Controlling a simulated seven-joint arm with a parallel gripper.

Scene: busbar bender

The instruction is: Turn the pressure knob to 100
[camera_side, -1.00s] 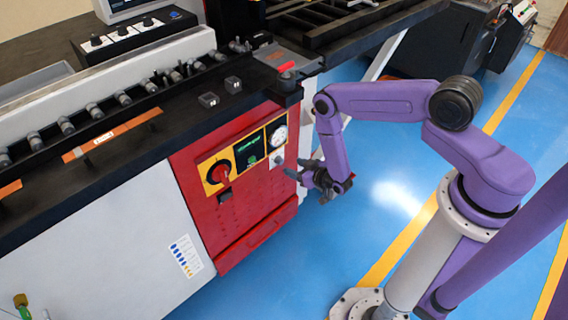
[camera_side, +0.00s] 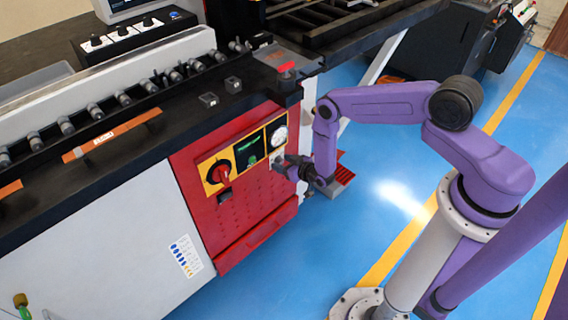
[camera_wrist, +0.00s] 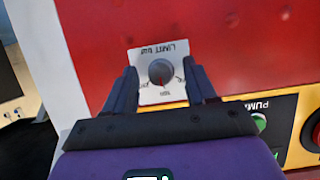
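The pressure knob (camera_wrist: 161,72) is a small round grey knob with a red pointer line, on a white plate (camera_wrist: 150,97) marked "LIMIT" with numbers along its edge. The plate appears upside down in the wrist view. My gripper (camera_wrist: 161,78) is open, with one finger on each side of the knob and visible gaps between. I cannot tell how deep the fingertips reach or whether they touch the panel. In the side view my gripper (camera_side: 284,165) is at the right edge of the red panel, below the gauge, and largely hides the knob.
The red panel (camera_side: 232,212) also carries a round gauge (camera_side: 279,136), a green-lit pump switch (camera_side: 249,150) and a red rotary switch (camera_side: 219,172). The black bench edge (camera_side: 225,105) overhangs above. A red pedal (camera_side: 343,174) is on the blue floor.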

